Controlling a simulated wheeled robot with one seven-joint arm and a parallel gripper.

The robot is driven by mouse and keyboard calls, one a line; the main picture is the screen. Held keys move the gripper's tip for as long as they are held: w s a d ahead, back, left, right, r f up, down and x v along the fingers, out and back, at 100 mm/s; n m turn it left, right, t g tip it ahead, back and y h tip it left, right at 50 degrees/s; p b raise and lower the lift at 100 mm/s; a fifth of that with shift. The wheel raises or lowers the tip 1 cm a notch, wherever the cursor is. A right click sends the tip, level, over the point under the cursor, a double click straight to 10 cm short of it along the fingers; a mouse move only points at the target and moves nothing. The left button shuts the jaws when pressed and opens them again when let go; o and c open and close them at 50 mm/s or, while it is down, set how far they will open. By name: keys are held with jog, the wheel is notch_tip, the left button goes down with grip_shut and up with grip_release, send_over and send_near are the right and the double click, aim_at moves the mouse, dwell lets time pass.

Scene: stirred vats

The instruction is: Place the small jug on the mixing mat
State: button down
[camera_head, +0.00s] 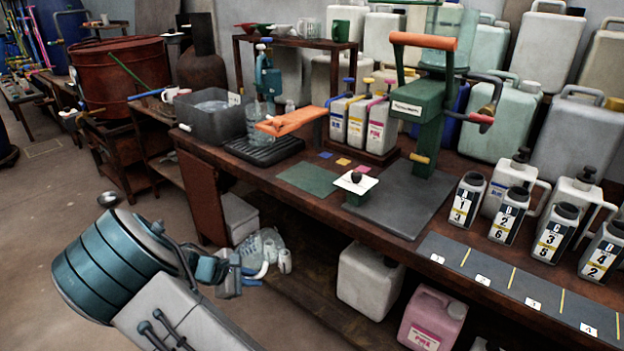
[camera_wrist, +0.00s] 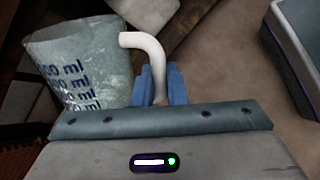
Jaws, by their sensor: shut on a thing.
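The small jug (camera_wrist: 85,65) is a clear, pale measuring jug with blue "ml" marks and a white curved handle (camera_wrist: 150,50). My gripper (camera_wrist: 160,88) is shut on this handle, with blue fingers either side of it. In the head view my gripper (camera_head: 246,273) holds the jug (camera_head: 268,243) in front of the bench, below the level of its top. A plain green mat (camera_head: 307,178), apparently the mixing mat, lies flat and bare on the bench, beyond and above the jug in the picture. The jug's inside is not clear.
A small stand with a dark knob (camera_head: 356,184) is just right of the green mat. A green press (camera_head: 428,115) stands on a dark grey mat (camera_head: 400,215). A black drip tray (camera_head: 264,149) and grey basin (camera_head: 212,112) are to the left. The bench's front edge lies between jug and mat.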

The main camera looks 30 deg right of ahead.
jog(key=shift+r+n+g+h, duration=0.3)
jog(key=shift+g+h, duration=0.3)
jog(key=shift+h, duration=0.5)
jog(key=s+d+r+n+h, duration=0.1)
jog(key=s+d+r+h, duration=0.1)
jog(key=s+d+r, duration=0.5)
jog(key=s+d+r+n+g+h, duration=0.1)
jog(key=s+d+r+h, duration=0.1)
jog(key=s+d+r, duration=0.6)
jog(key=s+d+r+n+h, duration=0.1)
jog(key=s+d+r, duration=0.7)
jog(key=d, duration=0.9)
jog(key=shift+d+r+g+h, duration=0.15)
jog(key=shift+d+g+h, duration=0.15)
jog(key=shift+h, duration=0.3)
jog(key=shift+s, duration=0.1)
